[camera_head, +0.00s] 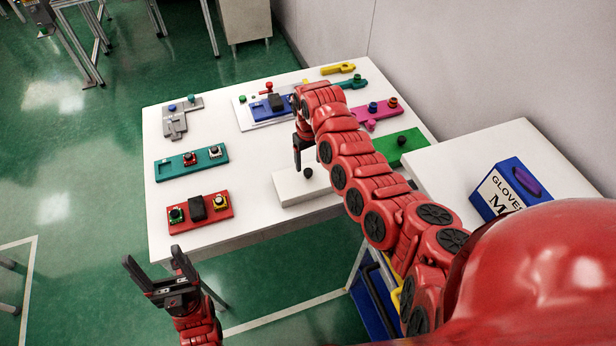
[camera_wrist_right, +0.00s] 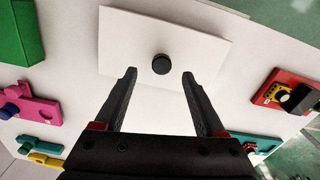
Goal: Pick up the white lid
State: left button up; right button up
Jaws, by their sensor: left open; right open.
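The white lid (camera_head: 290,186) is a flat rectangular plate with a round black knob (camera_head: 308,173), lying on the white table near its front edge. In the right wrist view the lid (camera_wrist_right: 205,50) is at the top centre, with its knob (camera_wrist_right: 161,64) just beyond and between the fingertips. My right gripper (camera_head: 297,160) hangs above the lid beside the knob; in its wrist view the gripper (camera_wrist_right: 158,75) is open and empty. My left gripper (camera_head: 152,255) is open and empty, in front of the table's left corner. The lid's right end is partly hidden by my right arm.
A red block with buttons (camera_head: 186,214) and a teal one (camera_head: 170,165) lie left on the table (camera_head: 240,160). A green plate (camera_head: 396,150) and a pink piece (camera_head: 362,114) lie right. A glove box (camera_head: 496,195) stands on the side table.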

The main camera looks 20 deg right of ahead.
aim_at(308, 171)
notch_tip(308, 171, down, 4)
jog(key=shift+a+r+p, duration=0.15)
jog(key=shift+r+p, duration=0.05)
jog(key=shift+p, duration=0.2)
jog(key=shift+f, duration=0.25)
grip_shut()
dwell(1.1)
